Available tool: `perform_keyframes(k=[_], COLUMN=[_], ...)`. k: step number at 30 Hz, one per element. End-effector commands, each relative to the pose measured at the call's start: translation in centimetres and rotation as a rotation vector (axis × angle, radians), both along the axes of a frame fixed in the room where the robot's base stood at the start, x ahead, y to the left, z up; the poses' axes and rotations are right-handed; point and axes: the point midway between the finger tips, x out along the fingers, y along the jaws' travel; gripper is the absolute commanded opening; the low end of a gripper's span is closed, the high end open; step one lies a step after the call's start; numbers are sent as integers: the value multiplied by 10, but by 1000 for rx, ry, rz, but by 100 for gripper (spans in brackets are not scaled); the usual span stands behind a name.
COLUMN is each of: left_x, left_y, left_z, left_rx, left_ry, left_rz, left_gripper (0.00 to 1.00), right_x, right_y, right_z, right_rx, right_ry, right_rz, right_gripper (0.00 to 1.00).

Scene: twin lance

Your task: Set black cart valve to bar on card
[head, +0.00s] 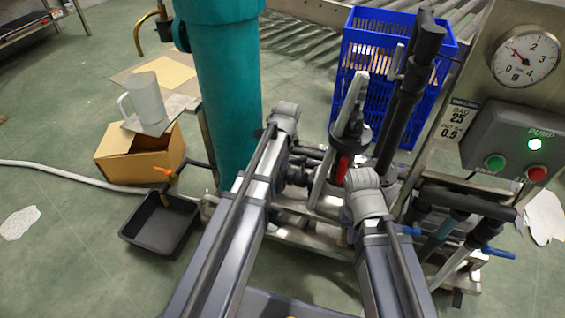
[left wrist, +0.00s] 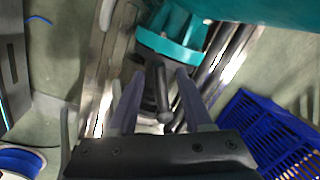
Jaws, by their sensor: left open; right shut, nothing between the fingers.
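In the left wrist view, my left gripper (left wrist: 160,74) is open, with one dark finger on each side of a black valve handle (left wrist: 162,92). The handle sits below a teal housing; I cannot tell whether the fingers touch it. In the head view that handle and my left fingers are hidden behind my left arm. My right arm reaches in beside the cart, but its fingers are hidden. The card (head: 457,118) on the cart reads 25 and OUT 0.9. The gauge (head: 524,57) has a red needle pointing up left, near 1.
A teal column (head: 222,90) stands left of my arms. A blue crate (head: 432,95) is behind the cart. The pump panel (head: 515,140) has a lit green lamp. A black tray (head: 160,225), cardboard box (head: 120,160) and white jug (head: 146,100) are left; blue-handled valves (head: 497,253) are right.

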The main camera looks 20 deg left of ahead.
Motion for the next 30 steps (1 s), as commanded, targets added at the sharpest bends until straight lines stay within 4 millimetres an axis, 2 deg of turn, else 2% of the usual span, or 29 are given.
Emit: perform_keyframes(k=[7, 20, 30], left_x=[0, 0, 0], left_y=[0, 0, 0], left_z=[0, 0, 0], left_rx=[0, 0, 0], left_ry=[0, 0, 0], left_rz=[0, 0, 0], left_gripper=[49, 1, 0], right_x=[0, 0, 0], right_y=[0, 0, 0], right_z=[0, 0, 0], right_rx=[0, 0, 0], right_ry=[0, 0, 0], right_rz=[0, 0, 0], right_gripper=[0, 0, 0])
